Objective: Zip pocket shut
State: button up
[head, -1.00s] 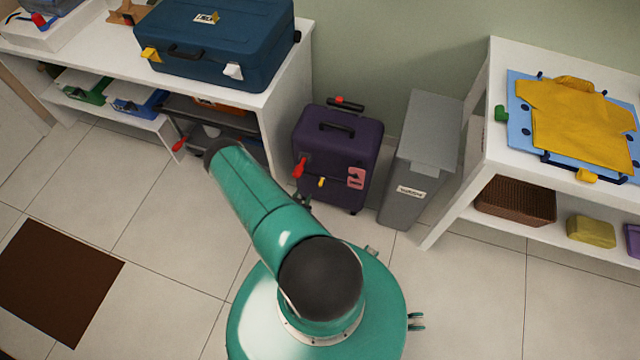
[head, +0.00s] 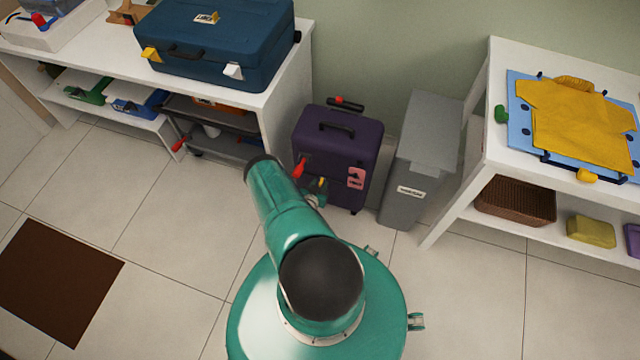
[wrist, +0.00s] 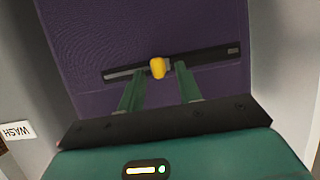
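The purple suitcase (head: 345,135) stands upright on the floor. In the wrist view its purple front (wrist: 150,35) fills the middle. A dark zip track (wrist: 210,56) crosses it at a slight slant, with a yellow zip pull (wrist: 157,68) near the track's middle. The pull also shows in the head view (head: 321,182), low on the front. My gripper (wrist: 160,72) is open, one green finger on each side of the pull with gaps between. How deep the fingertips reach around it I cannot tell. In the head view my arm partly hides the gripper (head: 318,190).
A red handle (head: 300,168) sticks out at the suitcase's left, and a pink tag (head: 356,178) hangs at its right. A grey bin (head: 415,170) stands close on the right, a white shelf (head: 285,100) on the left. Floor in front is clear.

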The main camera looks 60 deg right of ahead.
jog(key=shift+w+d+f, duration=0.1)
jog(key=shift+d+f, duration=0.1)
jog(key=shift+d, duration=0.4)
grip_shut()
jog(key=shift+w+a, duration=0.1)
